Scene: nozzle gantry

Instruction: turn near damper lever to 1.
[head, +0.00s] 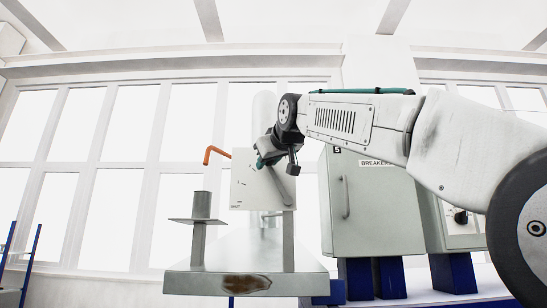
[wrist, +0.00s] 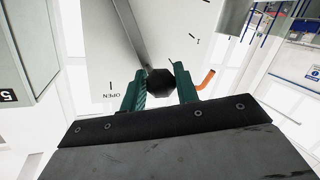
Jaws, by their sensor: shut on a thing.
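The damper lever is a grey bar (wrist: 128,32) ending in a dark faceted knob (wrist: 159,83). In the wrist view the knob sits between the two teal fingers of my gripper (wrist: 160,88), which is shut on it. The bar lies across a white dial plate (wrist: 98,45) with an upside-down OPEN label and a mark reading 1. The knob end is between these marks. In the head view the plate (head: 245,192) stands above a grey bench, with the lever bar (head: 281,190) slanting over it. My gripper (head: 262,161) is at its upper end; the knob is hidden there.
An orange bent handle (head: 214,151) sticks out left of the plate; it also shows in the wrist view (wrist: 205,79). A grey breaker cabinet (head: 375,220) stands right. A metal post with a flange (head: 200,215) rises from the bench (head: 190,281). Left of the bench is open.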

